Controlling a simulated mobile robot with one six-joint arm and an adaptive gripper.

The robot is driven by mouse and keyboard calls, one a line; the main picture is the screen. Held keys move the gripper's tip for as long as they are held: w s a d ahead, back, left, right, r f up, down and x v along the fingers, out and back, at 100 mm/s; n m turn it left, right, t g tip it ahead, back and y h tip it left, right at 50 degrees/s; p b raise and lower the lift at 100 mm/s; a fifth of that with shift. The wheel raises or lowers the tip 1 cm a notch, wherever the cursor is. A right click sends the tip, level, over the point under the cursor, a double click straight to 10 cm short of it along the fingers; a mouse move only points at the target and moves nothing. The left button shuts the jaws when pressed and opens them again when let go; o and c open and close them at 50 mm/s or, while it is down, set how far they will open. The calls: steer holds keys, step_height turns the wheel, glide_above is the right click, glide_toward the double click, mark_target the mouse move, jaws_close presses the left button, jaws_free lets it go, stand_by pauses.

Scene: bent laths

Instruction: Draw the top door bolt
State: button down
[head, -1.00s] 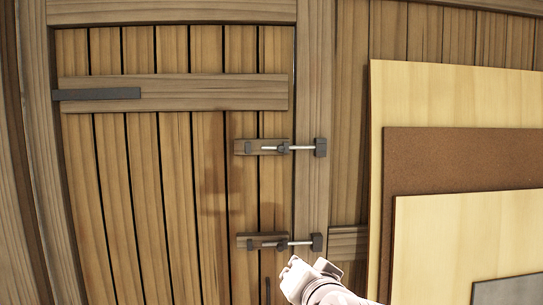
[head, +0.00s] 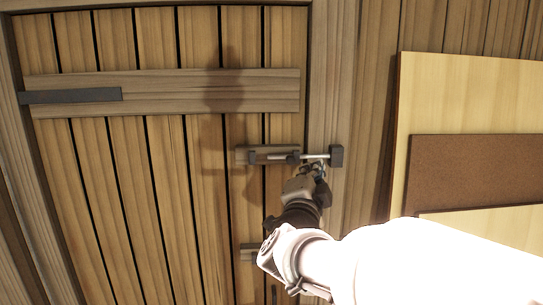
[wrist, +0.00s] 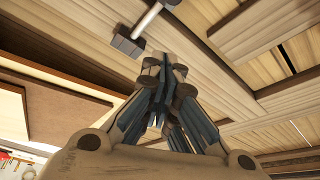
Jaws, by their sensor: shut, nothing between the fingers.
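The top door bolt (head: 315,156) is a thin pale rod on a wooden block with dark fittings, on the right side of the plank door (head: 190,190). Its rod reaches into a dark keeper (head: 337,156) on the door post. My gripper (head: 315,169) is shut and empty, just below the rod; I cannot tell whether it touches. In the wrist view the shut fingertips (wrist: 172,66) point up near the pale rod (wrist: 152,17) and the dark keeper (wrist: 128,44). The bolt's knob is not clear in the wrist view.
A lower bolt's wooden block (head: 247,252) shows left of my arm, which hides the rest of it. A dark strap hinge (head: 70,96) lies on the door's upper crosspiece. Pale and brown boards (head: 470,165) lean against the wall at right.

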mark_target(303, 158)
steer(key=w+p, duration=0.3)
steer(key=w, duration=0.6)
steer(key=shift+w, duration=0.35)
steer(key=shift+a+f+p, duration=0.1)
steer(key=shift+a+p, duration=0.15)
steer(key=shift+p, duration=0.05)
steer(key=shift+f, duration=0.1)
steer(key=shift+d, duration=0.1)
steer(key=a+b, duration=0.1)
steer(key=a, duration=0.7)
